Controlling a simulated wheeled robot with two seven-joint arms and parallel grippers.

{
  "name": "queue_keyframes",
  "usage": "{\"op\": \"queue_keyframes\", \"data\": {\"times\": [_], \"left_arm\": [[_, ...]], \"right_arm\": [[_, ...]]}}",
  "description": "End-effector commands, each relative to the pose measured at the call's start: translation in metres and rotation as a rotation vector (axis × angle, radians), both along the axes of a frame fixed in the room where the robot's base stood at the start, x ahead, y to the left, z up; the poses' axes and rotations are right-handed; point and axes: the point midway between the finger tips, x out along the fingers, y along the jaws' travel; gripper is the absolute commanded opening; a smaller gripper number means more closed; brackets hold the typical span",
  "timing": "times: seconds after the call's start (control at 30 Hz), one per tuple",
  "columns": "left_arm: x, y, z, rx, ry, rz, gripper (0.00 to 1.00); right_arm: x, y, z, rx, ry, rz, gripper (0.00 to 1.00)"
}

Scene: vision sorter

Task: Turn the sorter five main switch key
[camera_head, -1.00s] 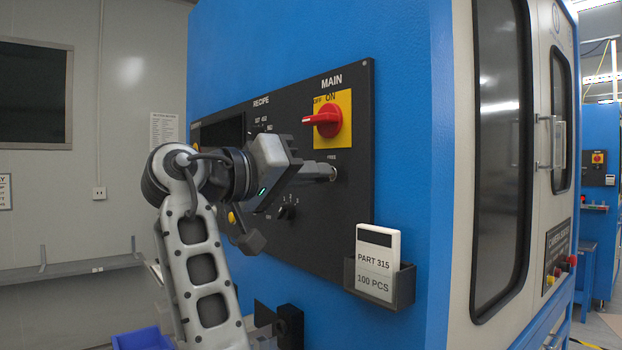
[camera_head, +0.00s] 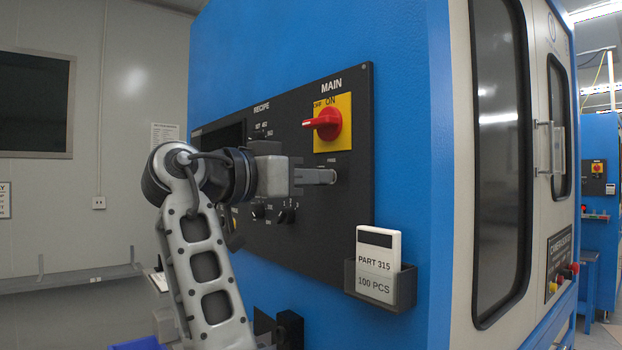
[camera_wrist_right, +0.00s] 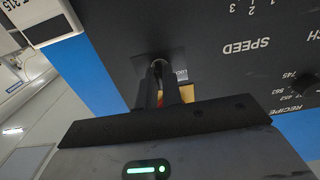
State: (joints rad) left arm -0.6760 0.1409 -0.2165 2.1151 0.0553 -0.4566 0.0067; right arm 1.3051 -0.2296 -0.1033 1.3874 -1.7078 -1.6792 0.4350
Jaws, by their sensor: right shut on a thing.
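The main switch panel (camera_head: 352,110) is black, on the blue sorter cabinet. A red rotary switch (camera_head: 325,123) on a yellow plate sits under the word MAIN, its handle pointing left. Below it, at a small label, is the key spot on the panel. My right gripper (camera_head: 326,177) reaches in from the left and is shut on the key there; the fingers hide most of the key. In the right wrist view the gripper fingers (camera_wrist_right: 166,84) are close together at a small round metal part (camera_wrist_right: 158,64) on the panel. My left gripper is not in view.
A holder with a white card (camera_head: 378,262) reading PART 315, 100 PCS is fixed low on the panel's right. Small selector knobs (camera_head: 287,215) sit below my right gripper. A cabinet door with a dark window (camera_head: 500,150) stands at right.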

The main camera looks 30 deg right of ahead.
Motion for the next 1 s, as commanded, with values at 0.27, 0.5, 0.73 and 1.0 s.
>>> {"op": "queue_keyframes", "data": {"times": [0.27, 0.5, 0.73, 1.0], "left_arm": [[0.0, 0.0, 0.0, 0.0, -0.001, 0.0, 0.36], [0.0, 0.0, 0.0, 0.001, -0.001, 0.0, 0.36], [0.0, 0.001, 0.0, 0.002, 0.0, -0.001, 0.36], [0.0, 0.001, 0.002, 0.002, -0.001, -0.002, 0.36]], "right_arm": [[0.0, 0.0, 0.001, 0.0, -0.015, 0.001, 0.0], [0.0, 0.0, 0.001, 0.0, -0.015, 0.001, 0.18], [0.0, 0.0, 0.0, 0.0, -0.013, 0.0, 0.29], [-0.003, 0.011, 0.001, 0.0, -0.012, -0.008, 0.29]]}}
